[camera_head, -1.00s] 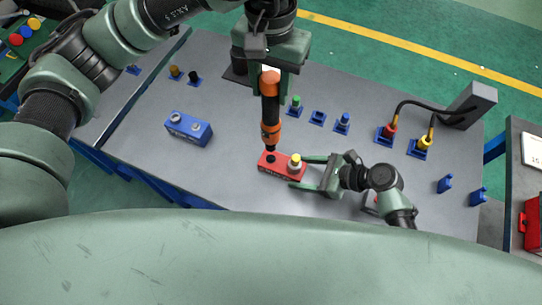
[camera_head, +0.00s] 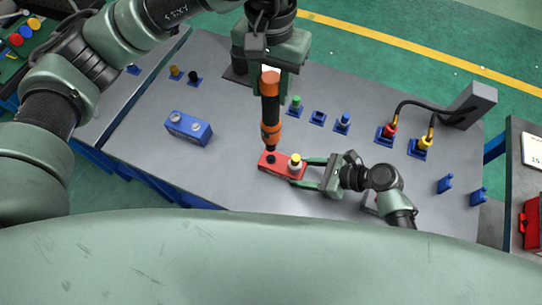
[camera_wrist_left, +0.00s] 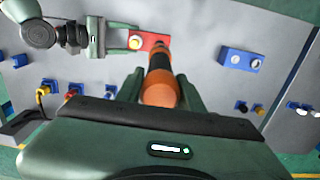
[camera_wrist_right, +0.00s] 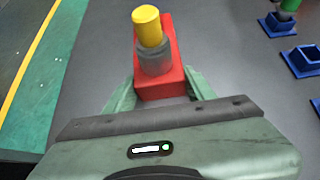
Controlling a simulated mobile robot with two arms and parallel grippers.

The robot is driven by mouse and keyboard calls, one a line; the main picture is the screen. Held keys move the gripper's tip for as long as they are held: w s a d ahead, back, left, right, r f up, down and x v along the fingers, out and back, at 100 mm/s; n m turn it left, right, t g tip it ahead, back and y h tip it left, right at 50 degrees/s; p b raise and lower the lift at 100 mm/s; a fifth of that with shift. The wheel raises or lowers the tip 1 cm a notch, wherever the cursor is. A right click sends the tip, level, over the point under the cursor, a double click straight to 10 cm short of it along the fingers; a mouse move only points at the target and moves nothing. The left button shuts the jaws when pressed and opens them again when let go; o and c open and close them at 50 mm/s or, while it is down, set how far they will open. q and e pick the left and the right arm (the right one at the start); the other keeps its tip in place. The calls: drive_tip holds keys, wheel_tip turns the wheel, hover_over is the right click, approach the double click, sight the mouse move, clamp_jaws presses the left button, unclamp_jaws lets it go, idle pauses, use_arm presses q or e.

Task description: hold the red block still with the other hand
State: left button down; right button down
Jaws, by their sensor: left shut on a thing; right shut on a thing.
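The red block (camera_head: 270,170) lies on the grey table, with a yellow-topped grey fitting (camera_head: 296,162) at its right end. My right gripper (camera_head: 308,172) is shut on the block's right end; the right wrist view shows its fingers either side of the red block (camera_wrist_right: 181,87). My left gripper (camera_head: 270,78) is shut on an orange and black tool (camera_head: 270,108) held upright. The tool's lower tip is at the dark hole in the block's left part; I cannot tell how deep it sits. The left wrist view also shows the tool (camera_wrist_left: 160,85) over the block.
A blue block (camera_head: 188,128) with two round fittings stands on the left of the table (camera_head: 140,140). Blue holders, one with a green-topped piece (camera_head: 295,103), stand behind. Cabled red (camera_head: 388,131) and yellow (camera_head: 423,143) plugs are at the right, near a grey post (camera_head: 474,102).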

sight(271, 110)
use_arm(q)
drive_tip(key=shift+f, duration=0.1)
drive_tip(key=shift+f, duration=2.25)
drive_tip(key=shift+m, duration=0.7)
drive_tip(key=shift+f, duration=1.1)
idle(2.5)
drive_tip(key=shift+r, duration=2.6)
